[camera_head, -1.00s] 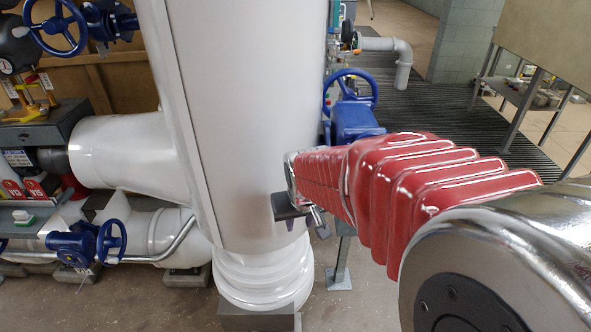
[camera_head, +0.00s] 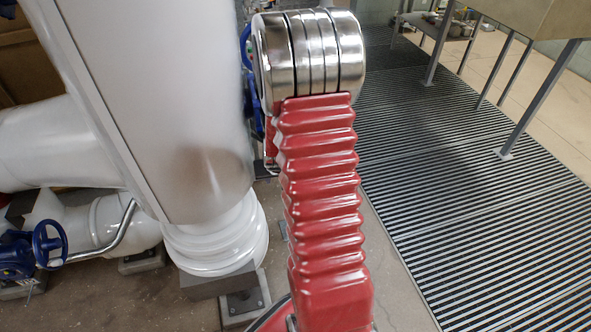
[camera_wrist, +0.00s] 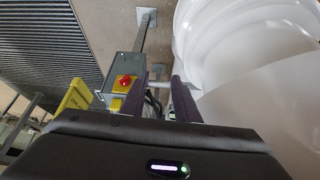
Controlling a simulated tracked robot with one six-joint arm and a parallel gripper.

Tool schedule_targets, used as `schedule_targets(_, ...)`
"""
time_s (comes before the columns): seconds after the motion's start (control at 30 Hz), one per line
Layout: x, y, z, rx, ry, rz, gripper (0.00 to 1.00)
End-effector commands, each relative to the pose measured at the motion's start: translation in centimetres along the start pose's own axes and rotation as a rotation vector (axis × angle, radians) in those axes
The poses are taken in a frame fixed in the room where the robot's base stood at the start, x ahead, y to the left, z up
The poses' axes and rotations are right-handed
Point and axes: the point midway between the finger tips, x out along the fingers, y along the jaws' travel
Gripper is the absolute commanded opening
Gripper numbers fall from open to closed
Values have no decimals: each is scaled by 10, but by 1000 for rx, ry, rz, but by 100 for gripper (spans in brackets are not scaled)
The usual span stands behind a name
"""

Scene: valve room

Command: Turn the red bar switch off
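The red switch (camera_wrist: 125,80) sits on a yellow plate on a grey box (camera_wrist: 122,69), left of centre in the wrist view. It is small there, and its exact position is hard to tell. My gripper (camera_wrist: 160,84) shows two dark purple fingers with a clear gap between them, and nothing is visibly held. The fingers point towards the area just right of the box; the left finger overlaps the box's right edge. I cannot tell whether it touches. In the head view the switch does not show, and my gripper is hidden.
A large white pipe (camera_head: 165,130) stands left of my arm in the head view; white pipe also fills the right of the wrist view (camera_wrist: 245,40). A blue valve wheel (camera_head: 50,243) is at the lower left. Open floor grating (camera_head: 470,190) lies to the right.

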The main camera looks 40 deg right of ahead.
Motion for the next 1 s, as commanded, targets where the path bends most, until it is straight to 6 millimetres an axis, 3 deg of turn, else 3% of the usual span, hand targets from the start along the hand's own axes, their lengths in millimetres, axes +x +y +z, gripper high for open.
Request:
schedule_targets(0.2, 51, 19, -14, 86, 109, -28, 28)
schedule_targets(0.5, 110, 48, -26, 197, 273, -75, 28)
schedule_targets(1.0, 179, 89, -10, 391, 548, -203, 28)
